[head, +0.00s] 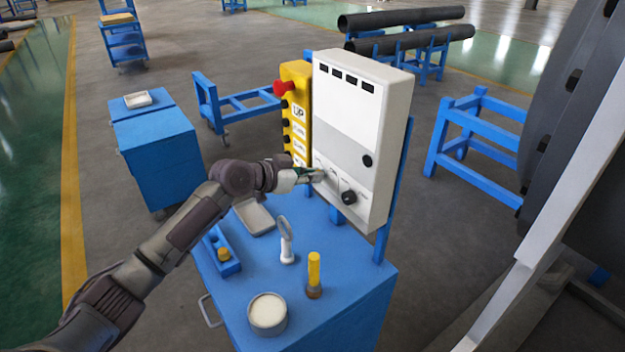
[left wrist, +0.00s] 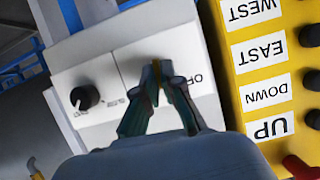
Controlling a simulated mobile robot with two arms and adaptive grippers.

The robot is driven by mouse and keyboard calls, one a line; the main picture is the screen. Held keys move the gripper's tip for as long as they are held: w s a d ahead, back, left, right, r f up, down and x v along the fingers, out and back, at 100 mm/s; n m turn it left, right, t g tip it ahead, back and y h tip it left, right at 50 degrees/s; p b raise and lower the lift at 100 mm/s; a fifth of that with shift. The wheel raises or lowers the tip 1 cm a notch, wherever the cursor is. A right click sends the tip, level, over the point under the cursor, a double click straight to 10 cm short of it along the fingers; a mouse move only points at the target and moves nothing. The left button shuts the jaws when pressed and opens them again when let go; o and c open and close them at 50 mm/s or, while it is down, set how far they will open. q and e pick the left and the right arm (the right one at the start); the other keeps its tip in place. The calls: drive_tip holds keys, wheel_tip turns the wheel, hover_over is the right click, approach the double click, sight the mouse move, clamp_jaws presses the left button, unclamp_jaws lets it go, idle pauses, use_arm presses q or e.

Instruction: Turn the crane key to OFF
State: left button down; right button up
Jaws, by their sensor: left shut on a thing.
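A white control panel (head: 350,125) stands upright at the back of the blue cart. My left gripper (head: 318,174) reaches its lower left face from the left. In the left wrist view, the left gripper (left wrist: 163,70) has its fingertips together against the panel (left wrist: 120,65), shut on the crane key. The fingers hide the key, so its angle cannot be read. A partly covered label reading like "OFF" (left wrist: 195,79) is beside the fingertips, upside down in this view. My right gripper is not in view.
A black knob (head: 349,197) sits right of the gripper on the panel, with another black knob (head: 367,160) above. A yellow pendant (head: 297,110) with a red button (head: 284,87) stands close left. The cart top holds a round tin (head: 268,312), a yellow-handled tool (head: 314,272) and a magnifier (head: 286,240).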

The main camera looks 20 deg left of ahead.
use_arm(q)
drive_tip(key=shift+w+a+f+n+g+h+b, duration=0.1)
drive_tip(key=shift+n+g+h+b, duration=0.45)
drive_tip(key=shift+n+h+b, duration=0.8)
drive_tip(key=shift+w+a+f+n+g+h+b, duration=0.1)
drive_tip(key=shift+n+g+h+b, duration=0.7)
drive_tip(key=shift+n, duration=1.05)
drive_tip(key=shift+t+y, duration=0.25)
drive_tip(key=c, duration=1.3)
unclamp_jaws()
drive_tip(key=v, duration=1.2)
